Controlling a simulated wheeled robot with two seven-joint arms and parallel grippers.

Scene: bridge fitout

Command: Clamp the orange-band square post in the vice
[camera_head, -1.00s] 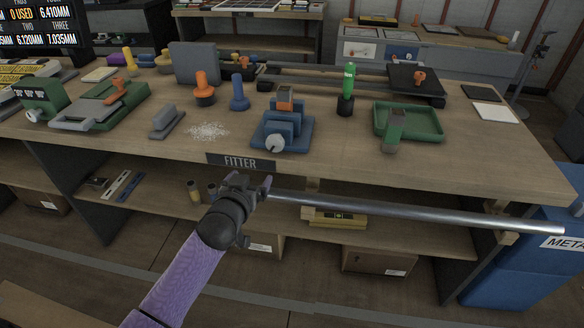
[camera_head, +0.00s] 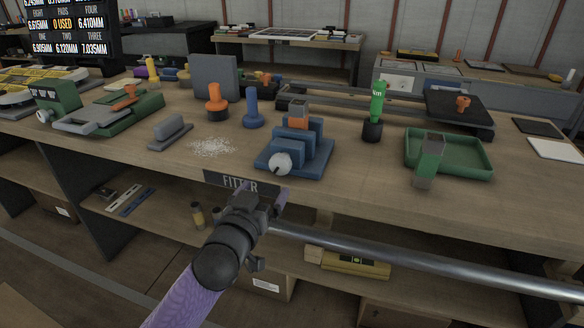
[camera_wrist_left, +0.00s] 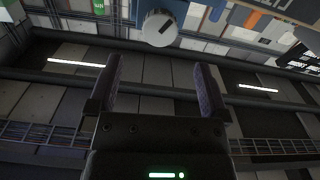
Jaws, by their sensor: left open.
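The orange-band square post (camera_head: 299,117) is a grey block with an orange band. It stands upright at the blue vice (camera_head: 318,160), its lower part hidden behind the blue jaw blocks. I cannot tell whether the jaws touch it. The vice's round pale knob (camera_head: 280,164) faces the bench front; the knob also shows in the left wrist view (camera_wrist_left: 160,28), ahead of the fingers. My left gripper (camera_head: 262,190) is open and empty, just in front of the bench edge, below and apart from the knob. Its two spread fingers show in the left wrist view (camera_wrist_left: 158,78). My right gripper is not in view.
A green-band square post (camera_head: 430,158) stands at a green tray (camera_head: 480,174) on the right. A green-handled tool (camera_head: 377,105), a blue peg (camera_head: 253,108) and an orange-handled tool (camera_head: 215,102) stand around the vice. A long metal bar (camera_head: 420,262) runs along the bench front.

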